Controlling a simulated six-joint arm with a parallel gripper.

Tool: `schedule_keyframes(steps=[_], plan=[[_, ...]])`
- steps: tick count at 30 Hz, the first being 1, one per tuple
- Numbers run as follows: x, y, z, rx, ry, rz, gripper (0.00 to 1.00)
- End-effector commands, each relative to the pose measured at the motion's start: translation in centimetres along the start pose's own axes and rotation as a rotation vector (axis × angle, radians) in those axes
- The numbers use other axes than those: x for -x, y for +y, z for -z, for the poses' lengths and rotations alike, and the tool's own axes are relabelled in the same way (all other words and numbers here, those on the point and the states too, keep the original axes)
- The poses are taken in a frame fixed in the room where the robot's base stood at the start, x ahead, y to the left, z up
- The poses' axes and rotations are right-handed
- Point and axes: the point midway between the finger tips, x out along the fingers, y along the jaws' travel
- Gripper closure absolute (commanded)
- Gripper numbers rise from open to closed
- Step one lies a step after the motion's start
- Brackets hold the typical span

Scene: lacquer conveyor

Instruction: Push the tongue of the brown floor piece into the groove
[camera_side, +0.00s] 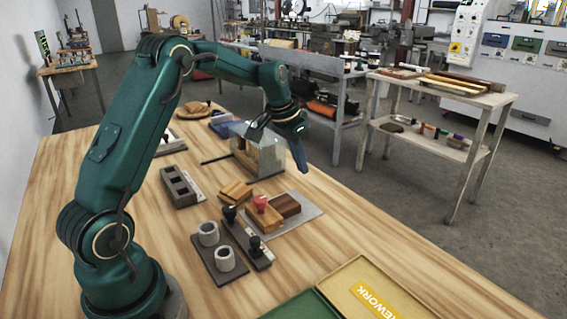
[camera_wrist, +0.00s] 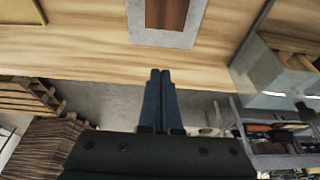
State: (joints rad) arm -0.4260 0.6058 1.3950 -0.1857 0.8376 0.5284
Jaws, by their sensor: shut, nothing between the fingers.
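The brown floor piece (camera_side: 286,205) lies on a grey plate (camera_side: 312,212) on the table. In the side view it sits close to a lighter orange-brown wood piece (camera_side: 266,217) with a red knob (camera_side: 261,203); whether tongue and groove touch cannot be told. In the wrist view the brown piece (camera_wrist: 167,13) shows at the top edge, partly cut off, on the grey plate (camera_wrist: 160,40). My gripper (camera_side: 301,168) points down, shut and empty, above the table's far edge, up and beyond the brown piece. Its blue fingertips meet in the wrist view (camera_wrist: 160,72).
A clear-walled box (camera_side: 268,155) stands left of my gripper. Another wood piece (camera_side: 235,192), a dark block with slots (camera_side: 178,187), a holder with grey cups (camera_side: 216,262) and black-knobbed stamps (camera_side: 248,240) stand nearby. A yellow REWORK tray (camera_side: 345,275) lies at the front right.

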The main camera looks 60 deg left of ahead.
Motion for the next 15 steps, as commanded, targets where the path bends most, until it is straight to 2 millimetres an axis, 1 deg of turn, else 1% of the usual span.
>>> schedule_keyframes(steps=[1, 3, 6, 15], plan=[[0.7, -0.1, 0.1, 0.000, 0.004, 0.002, 1.00], [1.4, -0.1, 0.1, 0.000, 0.003, 0.002, 1.00], [1.9, 0.0, 0.0, -0.001, 0.001, 0.001, 1.00], [2.1, 0.0, 0.0, -0.001, 0.000, 0.001, 1.00]])
